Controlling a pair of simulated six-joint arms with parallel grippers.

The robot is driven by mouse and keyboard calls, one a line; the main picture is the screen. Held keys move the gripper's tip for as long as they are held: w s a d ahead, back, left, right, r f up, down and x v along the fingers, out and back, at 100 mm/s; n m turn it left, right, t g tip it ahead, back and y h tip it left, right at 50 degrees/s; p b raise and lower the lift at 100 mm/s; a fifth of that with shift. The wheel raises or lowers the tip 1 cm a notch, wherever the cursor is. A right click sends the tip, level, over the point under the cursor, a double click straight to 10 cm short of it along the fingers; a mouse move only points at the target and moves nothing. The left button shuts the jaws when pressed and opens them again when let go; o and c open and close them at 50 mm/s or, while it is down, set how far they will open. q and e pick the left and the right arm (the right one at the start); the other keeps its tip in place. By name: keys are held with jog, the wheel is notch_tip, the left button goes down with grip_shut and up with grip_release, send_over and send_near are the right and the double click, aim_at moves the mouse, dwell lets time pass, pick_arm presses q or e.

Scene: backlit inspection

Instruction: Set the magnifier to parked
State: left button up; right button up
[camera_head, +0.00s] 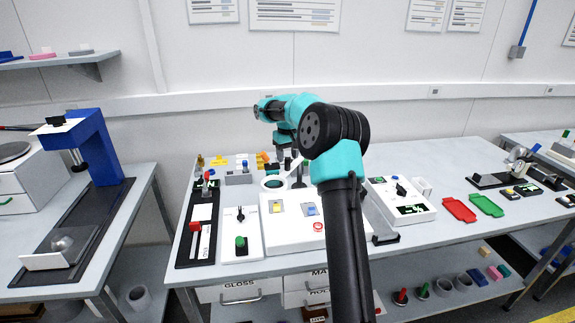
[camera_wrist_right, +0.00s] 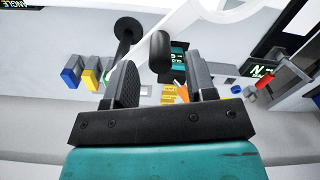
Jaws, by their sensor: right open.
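My right gripper (camera_wrist_right: 163,72) is open, with a finger on each side of that handle and visible gaps. I cannot tell how deep the handle sits between the fingers. The left gripper is not in view.
The white panel has a yellow button (camera_head: 276,208), a blue button (camera_head: 311,209) and a red button (camera_head: 318,226). A box with a green knob (camera_head: 240,243) and a black slider unit (camera_head: 195,228) stand left.

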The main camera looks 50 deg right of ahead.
aim_at(288, 159)
jog(key=shift+f, duration=2.05)
jog(key=shift+c, duration=0.3)
grip_shut()
